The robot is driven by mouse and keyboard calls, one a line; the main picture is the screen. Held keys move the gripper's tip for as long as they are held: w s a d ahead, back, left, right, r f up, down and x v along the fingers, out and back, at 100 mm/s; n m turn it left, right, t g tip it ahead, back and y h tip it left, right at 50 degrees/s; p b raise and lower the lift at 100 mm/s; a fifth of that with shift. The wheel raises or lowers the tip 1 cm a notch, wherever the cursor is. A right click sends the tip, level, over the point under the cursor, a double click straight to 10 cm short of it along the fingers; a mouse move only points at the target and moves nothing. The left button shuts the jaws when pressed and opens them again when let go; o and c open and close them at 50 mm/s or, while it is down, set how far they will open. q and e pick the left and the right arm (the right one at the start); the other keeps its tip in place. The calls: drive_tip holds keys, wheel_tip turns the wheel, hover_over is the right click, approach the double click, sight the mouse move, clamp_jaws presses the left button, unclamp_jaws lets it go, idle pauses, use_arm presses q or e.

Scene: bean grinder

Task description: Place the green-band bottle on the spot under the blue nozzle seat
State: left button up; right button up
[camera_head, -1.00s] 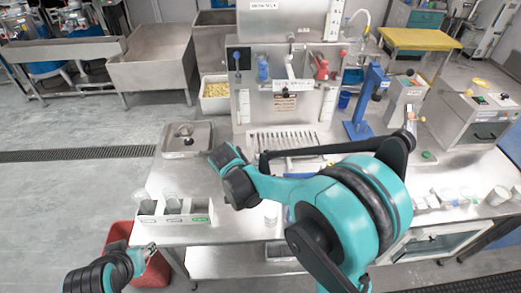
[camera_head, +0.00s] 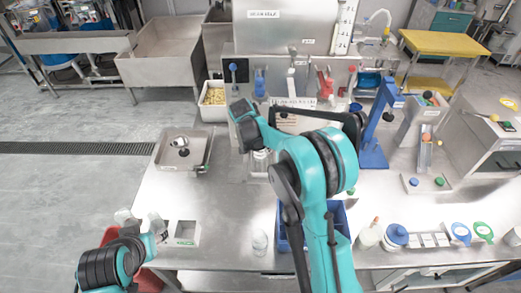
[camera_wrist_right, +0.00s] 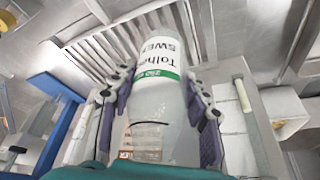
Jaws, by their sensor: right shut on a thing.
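In the right wrist view the green-band bottle (camera_wrist_right: 158,75), white-labelled with black letters, is held between the purple-padded fingers of my right gripper (camera_wrist_right: 160,98), shut on it. A slatted metal grate (camera_wrist_right: 100,48) shows behind it. In the head view that gripper is largely hidden by my arm, in front of the dispenser; a pale bottle-like shape (camera_head: 261,160) shows below my wrist. The blue nozzle seat (camera_head: 260,83) is on the dispenser front, left of the white and red ones. My left gripper (camera_head: 157,228) is beside the compartment box (camera_head: 186,233); its jaws are unclear.
A blue stand (camera_head: 375,130) stands right of the dispenser, and a metal pan (camera_head: 183,150) lies left. A clear bottle (camera_head: 260,242) and blue bin (camera_head: 284,240) are near the front edge. Small jars (camera_head: 396,236) and a pale tile rack (camera_head: 428,240) are at right.

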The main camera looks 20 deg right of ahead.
drive_tip(key=w+f, duration=0.1)
drive_tip(key=f, duration=0.1)
drive_tip(key=w+f+b, duration=0.1)
drive_tip(key=w+f, duration=0.1)
drive_tip(key=w+d+f+b, duration=0.1)
drive_tip(key=f, duration=0.1)
drive_tip(key=shift+w+d+f, duration=0.1)
drive_tip(key=shift+w+f, duration=0.1)
drive_tip(key=shift+f, duration=0.15)
drive_tip(key=shift+w+f, duration=0.2)
drive_tip(key=shift+r, duration=0.1)
drive_tip(key=shift+f+b, duration=0.2)
drive_tip(key=shift+b, duration=0.1)
drive_tip(key=o, duration=0.9)
